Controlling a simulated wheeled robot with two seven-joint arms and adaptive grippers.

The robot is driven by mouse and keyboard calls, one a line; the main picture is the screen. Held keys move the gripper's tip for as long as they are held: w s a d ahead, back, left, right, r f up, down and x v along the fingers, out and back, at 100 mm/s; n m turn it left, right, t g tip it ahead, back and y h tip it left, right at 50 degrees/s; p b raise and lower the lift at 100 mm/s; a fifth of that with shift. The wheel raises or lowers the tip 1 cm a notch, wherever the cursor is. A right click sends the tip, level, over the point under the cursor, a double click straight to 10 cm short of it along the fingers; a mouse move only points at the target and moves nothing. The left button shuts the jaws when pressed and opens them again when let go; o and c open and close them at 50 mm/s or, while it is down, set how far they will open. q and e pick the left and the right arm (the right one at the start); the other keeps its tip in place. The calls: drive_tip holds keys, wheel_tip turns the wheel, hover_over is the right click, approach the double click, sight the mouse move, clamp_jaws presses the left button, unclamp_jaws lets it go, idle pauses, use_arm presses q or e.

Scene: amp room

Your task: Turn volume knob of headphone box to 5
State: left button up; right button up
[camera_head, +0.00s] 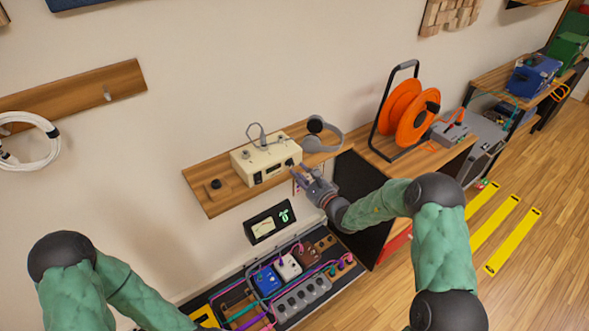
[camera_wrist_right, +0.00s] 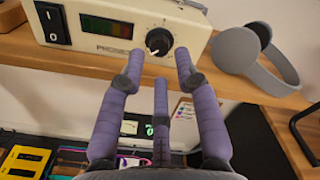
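The cream headphone box (camera_head: 266,159) sits on a wooden wall shelf in the head view. Its front shows in the right wrist view (camera_wrist_right: 100,47), with a rocker switch, a dark display and a black volume knob (camera_wrist_right: 158,41) with a white pointer line and a printed scale around it. The scale numbers are too small to read. My right gripper (camera_head: 302,171) is just in front of the box; in the right wrist view its purple fingers (camera_wrist_right: 160,62) are spread, with the knob between and beyond the tips. My left arm shows at lower left, but its gripper is out of view.
Grey headphones (camera_wrist_right: 250,55) lie on the shelf (camera_head: 225,191) right of the box. A pedalboard (camera_head: 290,290) with several pedals is below, under a small dark wall panel (camera_head: 270,222). An orange cable reel (camera_head: 408,110) stands to the right.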

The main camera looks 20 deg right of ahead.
sight(292, 165)
drive_tip(key=shift+x, duration=1.9)
drive_tip(key=shift+c, duration=0.3)
clamp_jaws()
